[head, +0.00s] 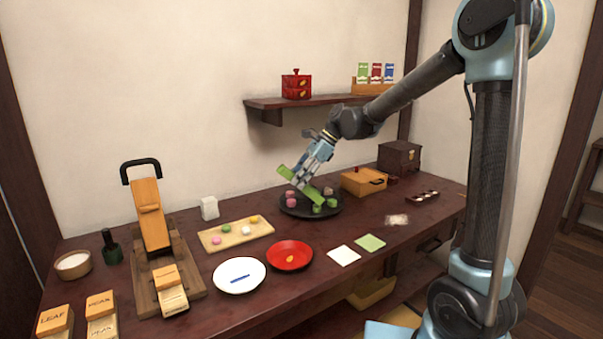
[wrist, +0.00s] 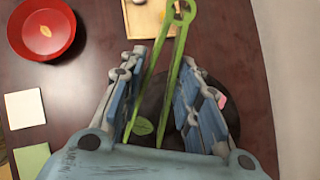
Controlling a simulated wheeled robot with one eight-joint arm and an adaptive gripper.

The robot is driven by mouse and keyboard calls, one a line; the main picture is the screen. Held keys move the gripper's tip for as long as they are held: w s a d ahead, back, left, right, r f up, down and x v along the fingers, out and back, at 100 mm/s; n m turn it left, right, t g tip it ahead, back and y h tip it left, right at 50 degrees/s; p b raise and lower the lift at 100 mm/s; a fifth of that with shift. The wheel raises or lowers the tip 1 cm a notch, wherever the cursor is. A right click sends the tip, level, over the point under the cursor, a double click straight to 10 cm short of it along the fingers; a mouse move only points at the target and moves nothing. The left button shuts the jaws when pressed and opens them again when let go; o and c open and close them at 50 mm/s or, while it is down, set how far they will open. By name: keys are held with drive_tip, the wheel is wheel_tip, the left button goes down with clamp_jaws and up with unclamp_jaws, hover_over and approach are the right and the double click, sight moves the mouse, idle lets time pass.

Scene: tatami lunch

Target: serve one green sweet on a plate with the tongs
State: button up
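My gripper (head: 308,180) is closed around the green tongs (head: 312,193), which hang over a black plate (head: 296,212). In the wrist view the tongs (wrist: 176,60) run between my two fingers, with their joined end at the top. The black plate carries green sweets (head: 331,203), pink sweets (head: 291,203) and a brownish one. A green sweet (wrist: 143,127) shows near the tongs' lower ends; I cannot tell whether they touch it. A white plate (head: 224,285) with a blue mark and a red plate (head: 275,262) with a small yellow leaf mark stand in front.
A wooden board (head: 234,241) with several small sweets lies left of the black plate. A white card (head: 343,255) and a green card (head: 370,242) lie near the front edge. A yellow box (head: 362,182) stands right behind the black plate. A shelf (head: 325,101) juts out above.

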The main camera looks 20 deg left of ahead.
drive_tip(key=shift+f, duration=1.6)
drive_tip(key=shift+c, duration=0.5)
clamp_jaws()
wheel_tip(320, 180, up, 12)
